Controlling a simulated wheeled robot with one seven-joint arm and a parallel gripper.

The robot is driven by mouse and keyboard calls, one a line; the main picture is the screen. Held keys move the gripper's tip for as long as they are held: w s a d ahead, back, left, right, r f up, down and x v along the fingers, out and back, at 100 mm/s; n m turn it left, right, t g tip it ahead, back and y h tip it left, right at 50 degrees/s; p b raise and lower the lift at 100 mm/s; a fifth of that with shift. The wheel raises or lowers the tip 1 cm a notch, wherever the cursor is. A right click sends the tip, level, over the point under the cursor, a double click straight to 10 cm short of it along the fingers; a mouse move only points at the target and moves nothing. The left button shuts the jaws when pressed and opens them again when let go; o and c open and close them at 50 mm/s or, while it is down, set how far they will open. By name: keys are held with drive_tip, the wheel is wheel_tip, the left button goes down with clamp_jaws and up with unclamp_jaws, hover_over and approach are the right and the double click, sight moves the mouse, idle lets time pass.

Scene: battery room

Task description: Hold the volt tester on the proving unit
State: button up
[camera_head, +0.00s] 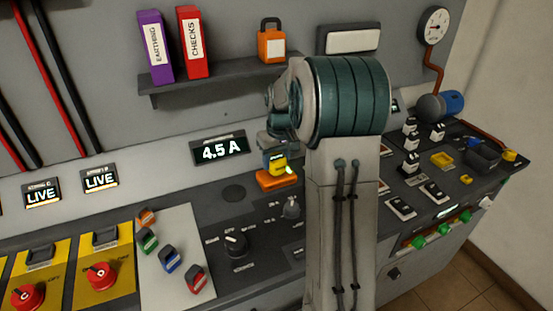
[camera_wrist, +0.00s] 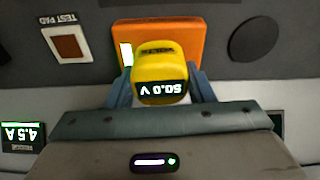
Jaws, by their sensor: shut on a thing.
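The volt tester (camera_head: 274,162) is a yellow block with a dark display; in the wrist view the tester (camera_wrist: 159,69) shows a reading of 50.0 V, upside down. My gripper (camera_wrist: 156,82) is shut on it, one blue-grey finger at each side. The orange proving unit (camera_wrist: 187,37) lies right behind the tester in the wrist view, with a lit white patch at its left. In the head view the proving unit (camera_head: 278,182) sits on the dark console directly under the tester. The tester appears to rest on it; the contact itself is hidden. My arm covers the console to the right.
A round dark disc (camera_head: 233,193) lies left of the proving unit. A 4.5 A display (camera_head: 220,149) stands behind. A shelf (camera_head: 225,83) with binders and an orange padlock hangs above.

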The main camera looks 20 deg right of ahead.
drive_tip(key=shift+r+p, duration=2.25)
drive_tip(key=shift+r, duration=1.15)
